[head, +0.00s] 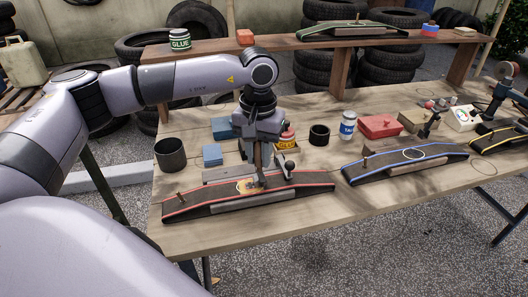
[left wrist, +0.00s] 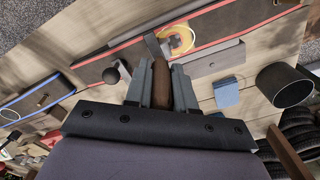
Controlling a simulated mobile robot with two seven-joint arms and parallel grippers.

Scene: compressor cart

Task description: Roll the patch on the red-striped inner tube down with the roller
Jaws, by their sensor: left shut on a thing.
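My left gripper (head: 259,152) is above the tube and is shut on the roller's brown handle (left wrist: 161,83). The roller's head points down at the patch, close beside or on it; I cannot tell whether it touches. The gripper hides part of the tube. My right gripper is not in view.
A black-knobbed part (head: 289,165) stands close to the gripper. The blue-striped tube (head: 430,157) lies to the right. Bare table (head: 185,228) shows in front.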

